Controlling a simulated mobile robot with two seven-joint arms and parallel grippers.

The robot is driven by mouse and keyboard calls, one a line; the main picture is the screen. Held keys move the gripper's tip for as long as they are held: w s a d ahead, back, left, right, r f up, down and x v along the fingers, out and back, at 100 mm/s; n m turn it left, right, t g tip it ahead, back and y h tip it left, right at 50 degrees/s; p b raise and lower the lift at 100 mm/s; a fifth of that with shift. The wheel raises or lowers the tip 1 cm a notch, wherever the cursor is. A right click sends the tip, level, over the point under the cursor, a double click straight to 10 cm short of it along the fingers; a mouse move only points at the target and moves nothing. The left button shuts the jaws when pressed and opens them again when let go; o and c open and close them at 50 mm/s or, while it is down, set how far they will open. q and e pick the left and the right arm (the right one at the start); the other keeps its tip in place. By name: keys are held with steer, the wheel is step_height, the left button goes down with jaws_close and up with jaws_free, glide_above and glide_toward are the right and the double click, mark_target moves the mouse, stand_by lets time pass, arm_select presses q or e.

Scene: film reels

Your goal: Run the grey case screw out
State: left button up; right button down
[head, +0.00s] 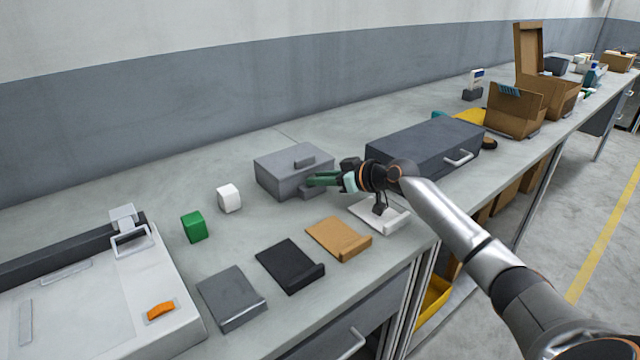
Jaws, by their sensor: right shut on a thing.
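The grey case (280,178), a box with a small raised block on its lid, stands on the bench near the middle of the head view. My right gripper (332,180) is at the case's right front and shut on a dark green, elongated thing (320,179). That thing points left, against or just in front of the case; I cannot tell whether it touches. A small grey block juts from the case's front below it. The case screw cannot be made out. My left gripper is not in view.
A larger dark grey case with a handle (425,142) stands behind my right arm. Grey (232,296), black (289,264), tan (338,238) and white (392,222) flat pieces line the front. Green (194,227) and white (229,198) blocks stand left of the case.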

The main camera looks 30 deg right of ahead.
steer(key=c, duration=0.7)
jaws_free()
steer(key=v, duration=1)
steer(key=shift+s+d+r, duration=0.1)
steer(key=shift+s+d, duration=0.05)
steer(key=shift+s, duration=0.15)
steer(key=shift+v, duration=0.9)
steer(key=shift+r, duration=0.1)
